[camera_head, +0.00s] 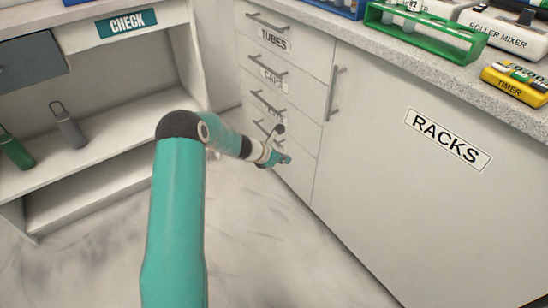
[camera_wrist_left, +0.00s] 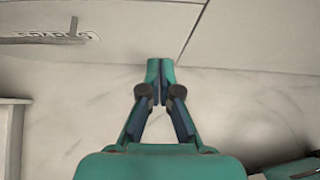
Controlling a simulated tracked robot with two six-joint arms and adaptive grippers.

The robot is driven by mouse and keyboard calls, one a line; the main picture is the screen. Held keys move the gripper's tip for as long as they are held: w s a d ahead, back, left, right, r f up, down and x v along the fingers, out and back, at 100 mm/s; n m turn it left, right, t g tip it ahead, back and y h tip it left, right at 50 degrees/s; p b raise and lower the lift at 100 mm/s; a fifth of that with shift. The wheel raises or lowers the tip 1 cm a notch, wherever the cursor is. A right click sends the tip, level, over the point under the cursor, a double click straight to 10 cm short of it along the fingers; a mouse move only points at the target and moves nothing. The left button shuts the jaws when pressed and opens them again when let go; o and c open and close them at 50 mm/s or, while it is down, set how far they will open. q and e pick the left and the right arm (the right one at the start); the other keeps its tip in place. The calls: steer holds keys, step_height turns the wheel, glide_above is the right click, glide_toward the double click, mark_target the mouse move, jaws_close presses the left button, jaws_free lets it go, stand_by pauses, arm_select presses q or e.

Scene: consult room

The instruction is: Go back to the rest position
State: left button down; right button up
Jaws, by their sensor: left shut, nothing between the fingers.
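My left arm reaches from the bottom of the head view toward the drawer stack. My left gripper (camera_head: 282,159) is in front of the lower drawers, beside the cabinet with the RACKS label. In the left wrist view the gripper (camera_wrist_left: 160,83) is shut, with its fingertips together and nothing between them. Pale floor and the lower cabinet front lie beyond the fingertips there. I cannot tell whether the gripper touches the drawer front. My right gripper is in neither view.
Drawers labelled TUBES (camera_head: 273,39) and CAPS (camera_head: 274,79) have protruding handles. A green rack (camera_head: 425,34) and yellow timer (camera_head: 515,84) stand on the counter. The floor (camera_head: 270,250) is clear.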

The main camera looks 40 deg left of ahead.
arm_select(q)
steer(key=d+v, duration=0.1)
steer(key=v, duration=0.3)
steer(key=w+d+m+h, duration=0.2)
steer(key=w+d, duration=0.1)
steer(key=d, duration=0.4)
steer(key=s+d+f+m+g+h, duration=0.1)
steer(key=s+d+f+m+g, duration=0.2)
steer(key=d, duration=0.5)
steer(key=s+d+f+m+g+h, duration=0.15)
steer(key=s+d+f, duration=0.25)
steer(key=d, duration=0.4)
steer(key=s+d+f+m+g+y, duration=0.1)
steer(key=s+d+f+m+g, duration=0.1)
steer(key=s+d+m, duration=0.4)
steer(key=s+d+f+m+g+y, duration=0.1)
steer(key=s+d+f+m+g, duration=0.15)
steer(key=s+m, duration=0.7)
steer(key=s+d+f+m+g, duration=0.1)
steer(key=s+d+f+m, duration=0.25)
steer(key=s+m, duration=0.4)
step_height(320, 180, up, 32)
steer(key=m+t+p, duration=0.1)
steer(key=m+p, duration=0.1)
steer(key=p, duration=2.9)
steer(key=shift+w+d+r+m+p, duration=0.15)
steer(key=shift+w+d+m+p, duration=0.15)
steer(key=shift+d+m+p, duration=0.1)
